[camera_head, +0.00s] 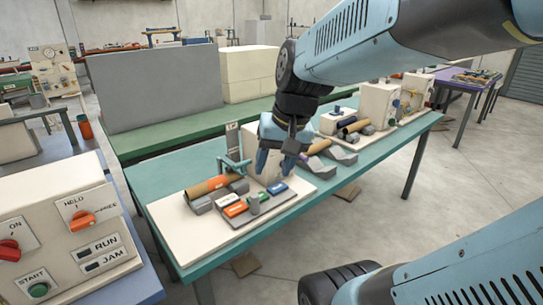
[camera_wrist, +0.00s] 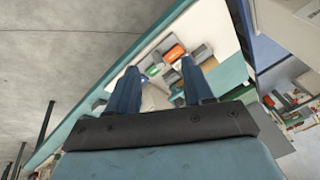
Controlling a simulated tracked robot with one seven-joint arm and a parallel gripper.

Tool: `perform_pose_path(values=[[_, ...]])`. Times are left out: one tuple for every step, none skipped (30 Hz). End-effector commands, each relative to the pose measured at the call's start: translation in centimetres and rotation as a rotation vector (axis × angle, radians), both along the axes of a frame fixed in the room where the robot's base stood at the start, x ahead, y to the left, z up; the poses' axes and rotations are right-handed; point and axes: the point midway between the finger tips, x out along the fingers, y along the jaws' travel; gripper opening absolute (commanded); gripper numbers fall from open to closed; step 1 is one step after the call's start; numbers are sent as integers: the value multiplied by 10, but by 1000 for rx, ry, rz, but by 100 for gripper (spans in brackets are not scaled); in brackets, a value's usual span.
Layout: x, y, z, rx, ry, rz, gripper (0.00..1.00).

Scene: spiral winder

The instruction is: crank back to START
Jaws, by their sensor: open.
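My gripper (camera_head: 273,170) is open, with blue fingers pointing down over the right rear part of the white board (camera_head: 170,222) on the teal bench. Nothing shows between its fingers. In the wrist view, the open fingers (camera_wrist: 160,66) point toward the board and its small blocks. A brown roll (camera_head: 208,187) lies on grey supports on the board. A teal upright bracket (camera_head: 233,160) stands behind it, left of my gripper. I cannot tell which part is the crank, and no START mark on the winder is readable. A panel at the left has a green button labelled START (camera_head: 38,289).
Similar stations with brown rolls stand farther along the bench. The panel also bears red knobs (camera_head: 82,220). The floor at right is open.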

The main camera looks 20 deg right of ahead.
Motion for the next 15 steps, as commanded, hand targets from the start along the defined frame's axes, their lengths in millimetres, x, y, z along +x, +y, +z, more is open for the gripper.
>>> perform_pose_path(values=[[6, -1, -9, 45, 44, -47, 51], [10, -1, -14, 74, 66, -73, 51], [14, -1, -19, 113, 95, -108, 51], [17, -1, -23, 141, 116, -134, 51], [21, -1, -28, 170, 136, -161, 51], [25, -2, -33, 210, 162, -197, 51], [29, -2, -37, 241, 182, -223, 51], [32, -3, -41, 272, 202, -252, 51], [37, -4, -46, 313, 226, -289, 51], [41, -5, -49, 344, 244, -316, 51], [44, -6, -53, 376, 261, -345, 51], [49, -8, -58, 420, 282, -382, 51], [53, -9, -61, 453, 298, -411, 51], [57, -11, -64, 486, 314, -439, 51], [63, -14, -69, 530, 333, -477, 51]])
